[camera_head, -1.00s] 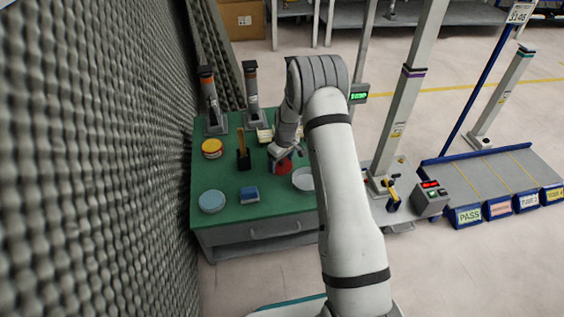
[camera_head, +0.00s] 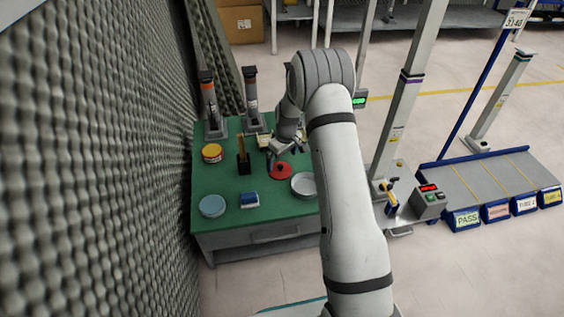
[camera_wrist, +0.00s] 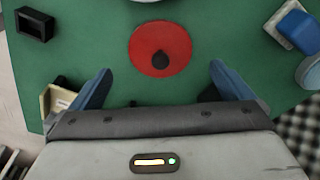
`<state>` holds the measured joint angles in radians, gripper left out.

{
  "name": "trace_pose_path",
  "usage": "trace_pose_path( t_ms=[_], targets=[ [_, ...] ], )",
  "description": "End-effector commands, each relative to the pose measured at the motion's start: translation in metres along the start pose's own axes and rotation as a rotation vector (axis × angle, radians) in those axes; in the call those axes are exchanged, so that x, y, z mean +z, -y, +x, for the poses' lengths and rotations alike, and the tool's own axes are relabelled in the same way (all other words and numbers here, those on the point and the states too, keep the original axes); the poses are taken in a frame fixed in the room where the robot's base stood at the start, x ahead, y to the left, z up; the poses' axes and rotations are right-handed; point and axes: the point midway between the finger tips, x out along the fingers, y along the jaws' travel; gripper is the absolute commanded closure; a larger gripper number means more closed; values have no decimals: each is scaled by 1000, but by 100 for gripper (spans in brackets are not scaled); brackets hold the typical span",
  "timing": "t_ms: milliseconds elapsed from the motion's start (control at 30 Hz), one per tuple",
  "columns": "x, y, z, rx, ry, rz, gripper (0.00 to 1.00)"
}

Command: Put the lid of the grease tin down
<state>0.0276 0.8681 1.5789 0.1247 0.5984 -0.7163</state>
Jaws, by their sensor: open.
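The red round lid (camera_head: 281,171) with a dark knob lies flat on the green table; the wrist view shows it (camera_wrist: 160,50) whole, knob up. My gripper (camera_head: 284,149) is just behind the lid in the head view, apart from it. In the wrist view my gripper (camera_wrist: 161,72) has its two blue fingers wide apart with nothing between them. A grey-white round open tin (camera_head: 303,184) stands beside the lid, towards the front right, partly behind my arm. I cannot tell for sure that it is the grease tin.
On the table (camera_head: 275,214) are a yellow-and-red tin (camera_head: 212,153), a dark holder (camera_head: 243,162) with an upright handle, a light-blue round tin (camera_head: 212,206) and a blue block (camera_head: 250,199). Two grey posts stand at the back. A foam wall (camera_head: 100,150) borders the left.

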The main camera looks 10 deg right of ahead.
Motion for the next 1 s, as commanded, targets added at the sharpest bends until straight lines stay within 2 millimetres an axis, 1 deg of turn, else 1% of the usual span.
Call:
trace_pose_path(
  t_ms=[33,200,300,467,567,667,700,767,800,867,900,967,1000],
  targets=[
    [-1,0,-18,1,-1,0,0],
    [0,0,-50,0,0,0,0],
    [0,0,-63,0,-1,0,0],
    [1,2,-77,0,0,3,0],
    [6,8,-97,3,-1,24,0],
    [19,22,-131,8,-1,67,0],
    [27,30,-148,10,0,90,0],
    [41,43,-172,13,1,130,0],
    [51,52,-188,15,3,156,0],
    [68,66,-210,18,5,196,0],
    [80,76,-223,20,6,223,0],
    [99,91,-241,24,9,262,0],
    [111,101,-252,27,9,289,0]
  ],
)
